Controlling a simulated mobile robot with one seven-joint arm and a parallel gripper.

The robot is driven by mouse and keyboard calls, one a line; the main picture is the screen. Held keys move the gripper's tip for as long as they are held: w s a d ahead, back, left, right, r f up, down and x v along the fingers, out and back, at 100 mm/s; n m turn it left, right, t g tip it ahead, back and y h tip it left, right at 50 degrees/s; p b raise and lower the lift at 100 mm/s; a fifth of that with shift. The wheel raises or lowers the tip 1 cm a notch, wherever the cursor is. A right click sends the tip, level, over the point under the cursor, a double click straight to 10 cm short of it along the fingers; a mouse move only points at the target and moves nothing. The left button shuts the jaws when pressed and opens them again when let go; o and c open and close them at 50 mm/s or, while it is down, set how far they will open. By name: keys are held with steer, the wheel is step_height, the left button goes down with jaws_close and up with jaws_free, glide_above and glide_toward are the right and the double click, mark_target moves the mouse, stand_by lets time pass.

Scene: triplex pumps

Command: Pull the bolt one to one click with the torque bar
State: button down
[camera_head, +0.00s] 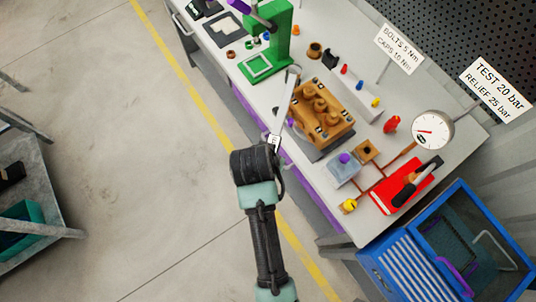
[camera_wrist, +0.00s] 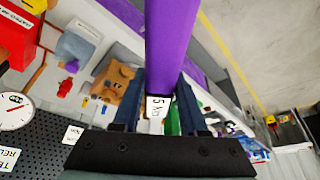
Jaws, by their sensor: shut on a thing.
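My gripper (camera_head: 274,150) is over the front edge of the bench, and its fingers also show in the wrist view (camera_wrist: 158,90). It is shut on the torque bar (camera_head: 283,112), whose purple handle (camera_wrist: 172,40) and white 5 Nm label (camera_wrist: 157,106) show between the fingers. The bar's silver shaft reaches up to its head at the left end of the orange-brown pump block (camera_head: 330,122). The block carries several round parts and also shows in the wrist view (camera_wrist: 117,75). I cannot tell which bolt is bolt one, nor whether the head sits on a bolt.
A green press (camera_head: 277,45) stands left of the pump. A grey block with a purple knob (camera_head: 343,170), a red hand pump (camera_head: 400,188) and a gauge (camera_head: 432,130) stand to the right.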

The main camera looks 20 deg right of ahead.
steer(key=shift+r, duration=0.1)
steer(key=shift+f+b, duration=1.45)
steer(key=shift+f, duration=1.1)
steer(key=shift+a, duration=0.1)
steer(key=shift+w+a+m+g+h+b, duration=0.5)
steer(key=shift+w+a+m+b, duration=1.15)
steer(key=shift+w+a, duration=1.9)
steer(key=s+d+n+p, duration=0.2)
steer(key=s+d+p, duration=0.3)
steer(key=shift+s+t+y, duration=0.15)
steer(key=shift+t+y, duration=0.15)
steer(key=shift+r, duration=0.1)
